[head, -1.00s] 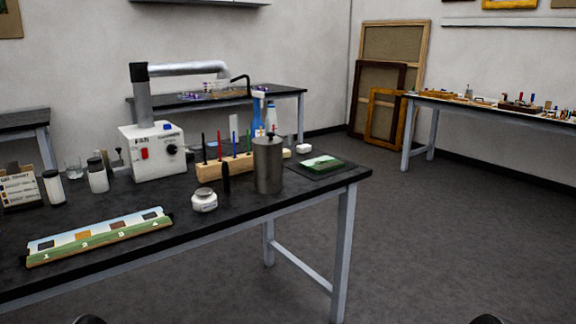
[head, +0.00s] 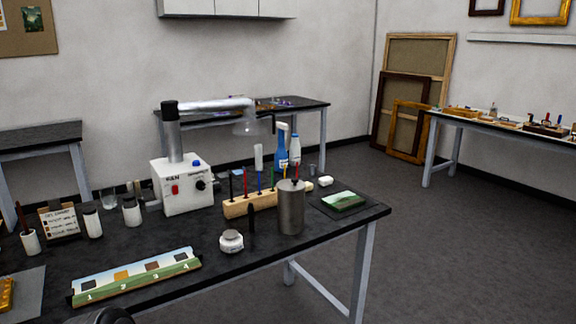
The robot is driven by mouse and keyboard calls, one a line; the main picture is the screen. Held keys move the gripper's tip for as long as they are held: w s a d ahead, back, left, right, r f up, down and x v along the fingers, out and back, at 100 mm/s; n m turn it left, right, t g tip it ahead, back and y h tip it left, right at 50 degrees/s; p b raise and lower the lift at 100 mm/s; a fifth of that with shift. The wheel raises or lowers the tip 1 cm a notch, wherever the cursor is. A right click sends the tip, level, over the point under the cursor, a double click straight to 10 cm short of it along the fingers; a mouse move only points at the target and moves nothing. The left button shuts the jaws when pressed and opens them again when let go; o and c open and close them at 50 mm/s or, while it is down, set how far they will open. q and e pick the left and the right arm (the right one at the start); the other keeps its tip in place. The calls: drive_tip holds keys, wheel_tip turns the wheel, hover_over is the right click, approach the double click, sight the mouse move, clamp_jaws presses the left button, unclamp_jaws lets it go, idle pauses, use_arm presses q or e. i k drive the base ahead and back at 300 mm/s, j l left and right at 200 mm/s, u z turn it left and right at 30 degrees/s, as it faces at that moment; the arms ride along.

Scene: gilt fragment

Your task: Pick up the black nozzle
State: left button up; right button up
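No part is plainly recognisable as the black nozzle. A slim black upright piece (head: 251,218) stands on the near table (head: 215,268), in front of the wooden rack and left of the metal canister; I cannot tell if it is the nozzle. A thin black bent piece (head: 273,123) shows beside the clear hood of the white extractor unit (head: 186,186). A dark rounded part, probably of my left arm, shows at the bottom edge left of centre. Neither gripper can be made out.
A metal canister (head: 291,208), white jar (head: 231,241), wooden rack (head: 236,208) of coloured tools and numbered strip (head: 136,277) crowd the near table. A small green painting (head: 345,201) lies near its right corner. The floor (head: 455,255) to the right is clear.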

sight(250, 208)
drive_tip(key=i+j+u, duration=0.35)
drive_tip(key=j, duration=0.15)
drive_tip(key=i+j+u, duration=0.4)
drive_tip(key=k+j, duration=0.05)
